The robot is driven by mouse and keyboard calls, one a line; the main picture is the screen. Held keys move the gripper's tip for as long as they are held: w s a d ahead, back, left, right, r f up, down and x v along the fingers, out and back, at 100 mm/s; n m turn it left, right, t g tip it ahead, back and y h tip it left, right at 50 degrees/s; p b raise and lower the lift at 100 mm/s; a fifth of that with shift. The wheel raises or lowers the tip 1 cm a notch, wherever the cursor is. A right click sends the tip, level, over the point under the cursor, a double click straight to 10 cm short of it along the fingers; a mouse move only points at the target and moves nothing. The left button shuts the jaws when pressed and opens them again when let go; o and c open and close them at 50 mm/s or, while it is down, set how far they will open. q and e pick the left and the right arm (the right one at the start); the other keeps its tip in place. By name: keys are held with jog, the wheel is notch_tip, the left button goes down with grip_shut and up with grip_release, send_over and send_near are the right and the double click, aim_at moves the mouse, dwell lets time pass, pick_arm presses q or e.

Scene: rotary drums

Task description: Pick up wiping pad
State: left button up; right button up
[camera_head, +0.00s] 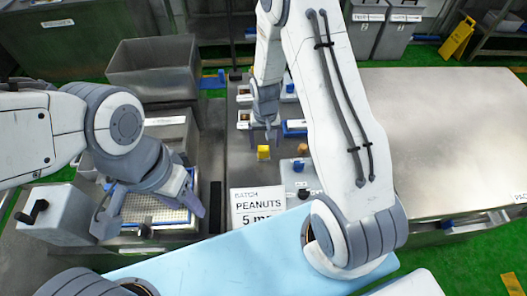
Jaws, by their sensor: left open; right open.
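No object is plainly recognisable as the wiping pad in the head view. A small yellow block (263,153) and a flat blue piece (295,126) lie on the middle bench, and I cannot tell whether either is the pad. My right gripper (270,126) points down over this bench, just above the yellow block in the picture. It is open and holds nothing that I can see. My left gripper (150,208) is open with its fingers spread over a perforated light plate (150,212) at the left.
A grey bin (152,68) stands behind my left arm. A white card reading "PEANUTS" (258,206) stands at the bench front. A light blue surface (230,256) crosses the foreground. A broad, bare steel table (450,130) lies right. My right arm hides part of the bench.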

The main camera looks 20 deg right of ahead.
aim_at(264, 148)
jog(key=f, duration=0.1)
jog(key=f+p, duration=0.1)
jog(key=f, duration=0.1)
jog(key=shift+a+f+p, duration=0.1)
jog(key=shift+a+p, duration=0.15)
jog(key=shift+p, duration=0.05)
jog(key=shift+f, duration=0.7)
grip_shut()
